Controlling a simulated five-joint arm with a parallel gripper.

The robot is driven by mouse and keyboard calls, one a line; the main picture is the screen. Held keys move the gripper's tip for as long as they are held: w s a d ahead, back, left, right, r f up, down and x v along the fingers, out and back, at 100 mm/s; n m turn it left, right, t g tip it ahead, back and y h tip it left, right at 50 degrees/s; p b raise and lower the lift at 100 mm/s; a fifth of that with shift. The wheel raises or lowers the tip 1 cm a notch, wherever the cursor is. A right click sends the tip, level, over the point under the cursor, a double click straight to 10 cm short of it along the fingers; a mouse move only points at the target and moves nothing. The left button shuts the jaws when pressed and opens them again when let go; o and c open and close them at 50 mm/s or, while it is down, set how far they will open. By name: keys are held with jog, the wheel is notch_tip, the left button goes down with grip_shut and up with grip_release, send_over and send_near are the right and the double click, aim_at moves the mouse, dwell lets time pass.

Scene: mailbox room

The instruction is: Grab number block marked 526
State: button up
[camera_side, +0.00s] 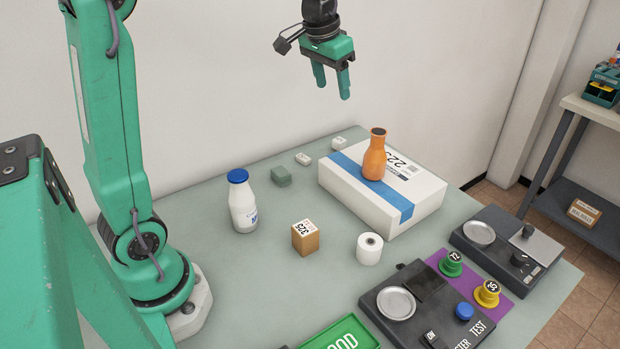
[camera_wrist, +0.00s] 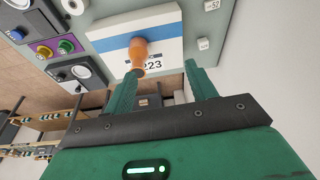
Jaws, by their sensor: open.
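Two small white blocks lie on the table near the wall, one on the left (camera_side: 303,159) and one on the right (camera_side: 339,143). Their marks are too small to read in the side view. In the wrist view, one white block (camera_wrist: 212,5) is cut off by the top edge and seems to show "52"; the other white block (camera_wrist: 203,44) has a mark I cannot read. A brown block (camera_side: 306,238) near the table's middle has a label that looks like 325. My gripper (camera_side: 333,91) is open and empty, high above the back of the table, fingers pointing down.
A large white box (camera_side: 420,203) with a blue stripe carries an orange vase (camera_side: 374,160). A milk bottle (camera_side: 242,205), a green block (camera_side: 281,176) and a white roll (camera_side: 369,248) stand on the table. Dark scales (camera_side: 425,300) and stamps are at the front right.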

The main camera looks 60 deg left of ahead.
jog(key=w+a+f, duration=0.3)
jog(key=w+a, duration=0.1)
jog(key=w, duration=0.3)
jog(key=n+g, duration=0.1)
jog(key=g, duration=0.2)
send_over(338, 140)
jog(key=shift+h, duration=0.3)
notch_tip(338, 140, down, 17)
jog(key=shift+d+r, duration=0.1)
jog(key=shift+a+f, duration=0.2)
jog(key=shift+f, duration=0.25)
jog(key=shift+w+f, duration=0.1)
jog(key=shift+f, duration=1.15)
jog(key=shift+f, duration=0.1)
jog(key=shift+d+f, duration=0.1)
jog(key=shift+f, duration=2.4)
